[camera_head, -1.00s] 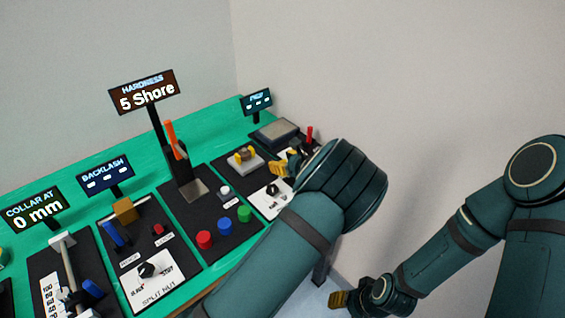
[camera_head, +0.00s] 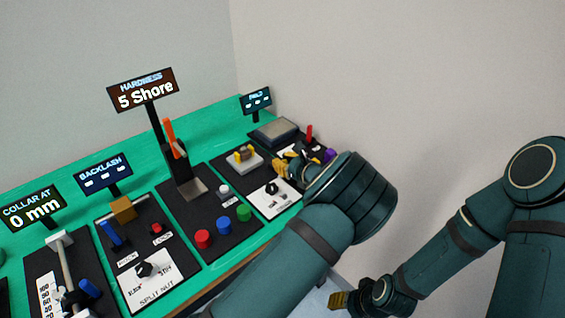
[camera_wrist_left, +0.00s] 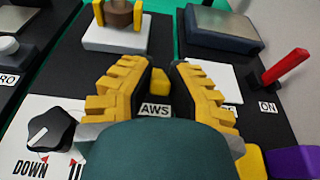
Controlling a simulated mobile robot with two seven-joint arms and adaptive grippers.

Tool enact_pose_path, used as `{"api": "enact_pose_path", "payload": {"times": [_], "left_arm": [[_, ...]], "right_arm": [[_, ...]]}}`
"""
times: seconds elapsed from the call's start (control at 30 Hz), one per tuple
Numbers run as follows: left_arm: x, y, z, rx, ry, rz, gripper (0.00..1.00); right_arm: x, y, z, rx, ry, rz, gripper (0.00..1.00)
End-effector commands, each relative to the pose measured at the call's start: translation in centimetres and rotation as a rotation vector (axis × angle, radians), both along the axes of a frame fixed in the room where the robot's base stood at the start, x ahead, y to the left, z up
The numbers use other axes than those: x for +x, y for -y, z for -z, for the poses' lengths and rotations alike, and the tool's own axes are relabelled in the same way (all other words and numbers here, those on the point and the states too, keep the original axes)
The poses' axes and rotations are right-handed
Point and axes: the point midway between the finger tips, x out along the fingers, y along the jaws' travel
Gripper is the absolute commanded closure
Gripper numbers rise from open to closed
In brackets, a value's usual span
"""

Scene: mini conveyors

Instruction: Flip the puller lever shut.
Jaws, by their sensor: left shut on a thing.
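The puller jaws are yellow and stand around a brown part on a white block (camera_head: 244,158); they also show at the top of the left wrist view (camera_wrist_left: 118,20). My left gripper (camera_head: 284,168) is over the black panel to the right of them. In the left wrist view its yellow fingers (camera_wrist_left: 161,70) close on a small yellow knob (camera_wrist_left: 158,84), just above a label that seems to read "JAWS". I take the knob for the puller lever's handle; its shaft is hidden. My right gripper (camera_head: 339,300) hangs low, away from the bench, its fingers unclear.
A red lever (camera_wrist_left: 285,67) marked "ON" stands right of the left gripper. A black knob (camera_wrist_left: 50,131) is at its left. A purple thing (camera_wrist_left: 294,162) lies close by at lower right. A grey-topped block (camera_head: 276,132) is behind. Other panels fill the green bench (camera_head: 222,126) leftward.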

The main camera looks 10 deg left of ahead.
Motion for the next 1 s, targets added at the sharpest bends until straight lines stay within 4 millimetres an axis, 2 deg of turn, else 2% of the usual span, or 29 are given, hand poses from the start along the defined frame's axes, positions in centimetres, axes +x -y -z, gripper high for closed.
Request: {"api": "enact_pose_path", "payload": {"times": [0.07, 0.37, 0.4, 0.47, 0.83, 1.0], "left_arm": [[-0.1, 0.1, 0.4, 0.032, 0.023, 0.001, 1.0], [-0.1, 0.1, 0.2, 0.04, 0.031, 0.0, 1.0], [-0.1, 0.1, 0.2, 0.04, 0.031, 0.0, 0.71], [-0.1, 0.1, 0.2, 0.04, 0.031, 0.0, 0.52], [-0.3, 0.4, 0.1, 0.039, 0.032, 0.001, 0.52], [-1.5, 2.1, -0.4, 0.037, 0.032, 0.003, 0.52]], "right_arm": [[0.1, 0.0, 0.6, 0.0, 0.002, 0.001, 0.52], [0.1, 0.0, 0.5, 0.0, 0.003, 0.001, 0.52], [0.1, 0.0, 0.5, 0.0, 0.003, 0.001, 0.52], [0.1, 0.0, 0.5, 0.0, 0.003, 0.001, 0.52], [0.1, 0.0, 0.5, 0.0, 0.003, 0.001, 0.52], [0.1, 0.0, 0.5, 0.0, 0.003, 0.001, 0.52]]}}
